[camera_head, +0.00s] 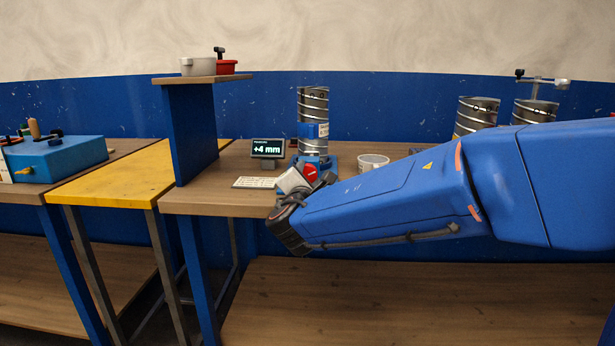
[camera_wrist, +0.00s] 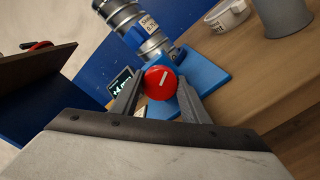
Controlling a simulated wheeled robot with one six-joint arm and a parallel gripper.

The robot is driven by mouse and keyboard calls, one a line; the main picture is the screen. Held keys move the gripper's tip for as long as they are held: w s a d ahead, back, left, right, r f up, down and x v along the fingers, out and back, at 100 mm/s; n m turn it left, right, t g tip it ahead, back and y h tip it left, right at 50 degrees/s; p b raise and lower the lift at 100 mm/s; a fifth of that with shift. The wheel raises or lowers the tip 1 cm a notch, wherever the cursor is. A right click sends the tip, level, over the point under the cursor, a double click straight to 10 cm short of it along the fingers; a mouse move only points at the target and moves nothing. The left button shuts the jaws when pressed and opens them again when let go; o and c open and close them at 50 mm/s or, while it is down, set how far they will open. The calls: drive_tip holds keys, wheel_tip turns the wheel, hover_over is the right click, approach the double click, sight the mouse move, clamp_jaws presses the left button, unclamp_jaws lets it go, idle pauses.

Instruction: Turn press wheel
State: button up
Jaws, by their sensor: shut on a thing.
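The press wheel (camera_wrist: 160,82) is a small round red knob with a white line across its face. It sits on a blue press base (camera_wrist: 206,72) under an upright spiral metal duct (camera_wrist: 124,16). The wheel (camera_head: 310,171) also shows in the head view, just past my wrist. My gripper (camera_wrist: 160,80) has one finger on each side of the wheel and is shut on it. In the wrist view the white line is tilted, its upper end to the right. A small display (camera_head: 267,148) left of the press reads +4 mm.
A white ring (camera_head: 373,162) stands right of the press, with more spiral ducts (camera_head: 476,116) behind my arm. A raised shelf (camera_head: 203,79) with pots stands at left. A pale card (camera_head: 255,182) lies before the display. A yellow table (camera_head: 120,184) is further left.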

drive_tip(key=m, duration=0.7)
drive_tip(key=shift+f, duration=0.1)
drive_tip(key=m, duration=0.4)
drive_tip(key=shift+f+m, duration=0.15)
drive_tip(key=shift+m, duration=1.85)
drive_tip(key=o, duration=1.1)
drive_tip(key=shift+c, duration=0.2)
drive_tip(key=shift+s, duration=0.1)
drive_tip(key=s, duration=1.7)
drive_tip(key=shift+a, duration=0.25)
